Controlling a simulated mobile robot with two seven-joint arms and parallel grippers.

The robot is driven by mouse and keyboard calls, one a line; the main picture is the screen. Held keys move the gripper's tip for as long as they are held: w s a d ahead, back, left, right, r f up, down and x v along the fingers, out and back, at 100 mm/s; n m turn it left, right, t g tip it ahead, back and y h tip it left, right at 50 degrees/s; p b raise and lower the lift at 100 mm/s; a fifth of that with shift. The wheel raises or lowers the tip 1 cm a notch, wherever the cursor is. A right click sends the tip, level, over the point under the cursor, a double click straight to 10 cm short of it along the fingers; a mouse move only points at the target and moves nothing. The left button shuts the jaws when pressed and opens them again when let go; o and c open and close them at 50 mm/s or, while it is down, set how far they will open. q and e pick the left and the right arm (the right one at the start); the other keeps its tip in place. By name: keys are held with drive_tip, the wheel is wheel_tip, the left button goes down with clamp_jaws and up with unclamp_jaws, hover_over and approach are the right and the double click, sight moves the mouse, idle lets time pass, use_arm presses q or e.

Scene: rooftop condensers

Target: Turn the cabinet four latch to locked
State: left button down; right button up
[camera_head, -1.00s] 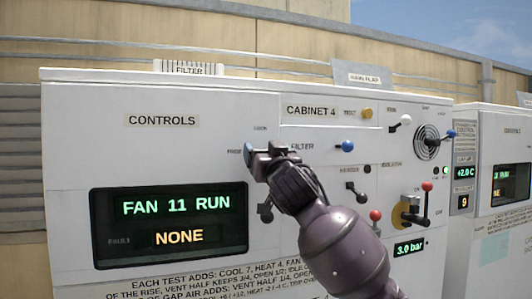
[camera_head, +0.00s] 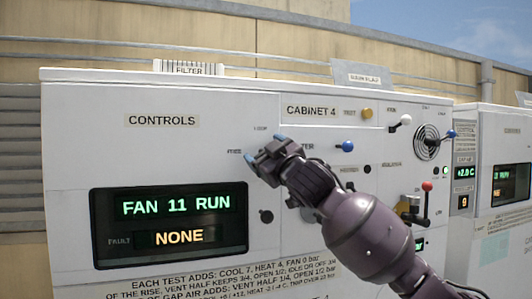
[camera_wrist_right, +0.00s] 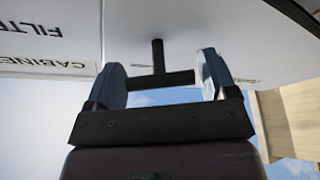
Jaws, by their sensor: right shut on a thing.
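The cabinet four latch (camera_wrist_right: 158,58) shows in the right wrist view as a black T-shaped handle, its stem running to the white panel. My right gripper (camera_head: 265,148) is at the panel below the CABINET 4 label (camera_head: 311,111). In the right wrist view its two blue-grey fingers (camera_wrist_right: 163,78) stand at either end of the handle's crossbar, shut on it. In the head view the gripper hides the latch. Small lettering shows above and left of the fingers; it is too small to read surely. My left gripper is not in view.
A blue knob (camera_head: 347,146), a yellow button (camera_head: 367,112) and a white-tipped lever (camera_head: 404,121) sit right of the gripper. A red-tipped lever (camera_head: 427,187) stands farther right. The FAN 11 RUN display (camera_head: 172,222) is lower left. My arm covers part of the lower right panel.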

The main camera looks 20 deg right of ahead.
drive_tip(key=n+g+y, duration=0.1)
drive_tip(key=n, duration=0.3)
drive_tip(key=n+g, duration=0.1)
drive_tip(key=n, duration=0.3)
drive_tip(key=shift+d+r+g+y, duration=0.1)
drive_tip(key=shift+g+y, duration=0.2)
drive_tip(key=shift+y, duration=0.1)
drive_tip(key=n+g, duration=0.2)
drive_tip(key=n, duration=0.3)
drive_tip(key=o, duration=0.8)
drive_tip(key=shift+o, duration=0.2)
drive_tip(key=b+v, duration=0.2)
drive_tip(key=v, duration=0.8)
drive_tip(key=shift+s, duration=0.4)
